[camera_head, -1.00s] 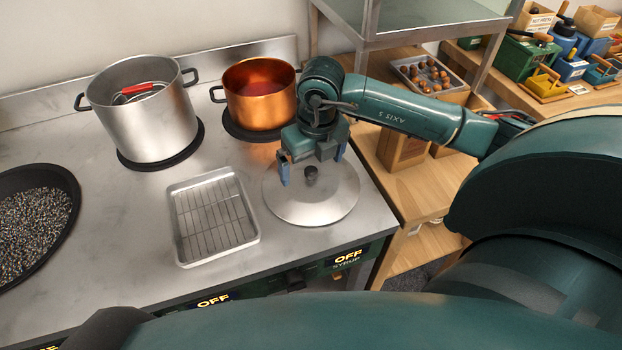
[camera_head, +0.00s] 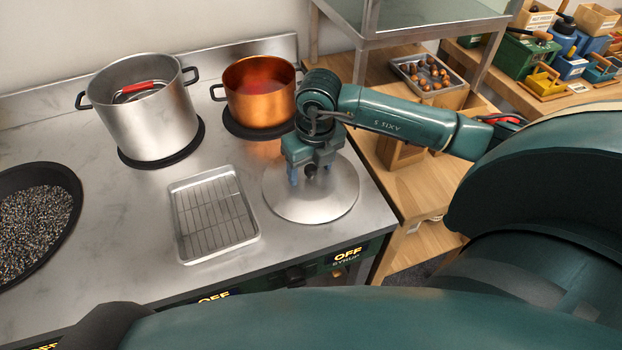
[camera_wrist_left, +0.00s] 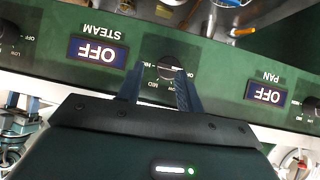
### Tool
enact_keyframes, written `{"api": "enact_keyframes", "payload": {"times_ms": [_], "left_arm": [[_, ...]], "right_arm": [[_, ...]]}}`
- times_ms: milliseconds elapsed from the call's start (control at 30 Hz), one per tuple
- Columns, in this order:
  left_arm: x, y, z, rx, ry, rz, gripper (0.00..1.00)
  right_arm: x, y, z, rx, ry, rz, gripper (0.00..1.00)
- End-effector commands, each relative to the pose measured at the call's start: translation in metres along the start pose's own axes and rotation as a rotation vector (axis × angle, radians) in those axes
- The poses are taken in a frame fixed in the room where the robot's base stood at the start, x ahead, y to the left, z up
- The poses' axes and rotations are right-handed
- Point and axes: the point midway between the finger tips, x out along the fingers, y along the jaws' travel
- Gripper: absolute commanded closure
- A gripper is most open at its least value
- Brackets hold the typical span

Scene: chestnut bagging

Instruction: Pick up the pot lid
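The pot lid (camera_head: 334,203) is a round, flat metal disc with a small dark knob (camera_head: 311,173). It lies on the steel counter near the right front edge. My right gripper (camera_head: 309,175) is down over the lid, with its blue fingers on either side of the knob. They are partly closed, and a small gap seems to show between finger and knob. My left gripper (camera_wrist_left: 160,82) shows in the left wrist view, its two fingers apart and empty in front of a control knob on the green stove panel. The head view does not show its fingers.
A copper pot (camera_head: 260,97) stands close behind the lid. A large steel pot (camera_head: 155,125) stands further left. A wire-rack tray (camera_head: 214,212) lies just left of the lid, and a dark pan (camera_head: 65,190) is at far left. A steel shelf (camera_head: 420,22) rises at the back right.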

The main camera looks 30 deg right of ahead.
Motion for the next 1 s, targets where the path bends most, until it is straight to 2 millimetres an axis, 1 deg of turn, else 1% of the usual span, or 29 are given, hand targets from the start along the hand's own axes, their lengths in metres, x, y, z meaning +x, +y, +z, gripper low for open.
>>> {"api": "enact_keyframes", "payload": {"times_ms": [33,67,667,900,1000], "left_arm": [[0.0003,0.0,-0.0001,0.0,0.001,0.0,0.64],[0.0003,0.0,-0.0001,0.0,0.001,0.0,0.64],[0.001,0.0001,0.001,0.0,0.0,0.0,0.64],[0.0014,0.0002,0.0026,0.0,-0.003,0.0,0.64],[0.0019,0.0002,0.0033,0.0,-0.003,0.001,0.64]], "right_arm": [[0.0033,0.0002,-0.0023,-0.001,0.008,-0.001,0.48],[0.0035,0.0002,-0.0025,-0.001,0.009,-0.001,0.51],[0.007,0.0003,-0.005,-0.001,0.018,-0.002,1.0],[0.0066,0.0001,-0.0046,0.0,0.017,-0.002,1.0],[0.002,0.0001,-0.0037,0.0,0.016,-0.002,1.0]]}}
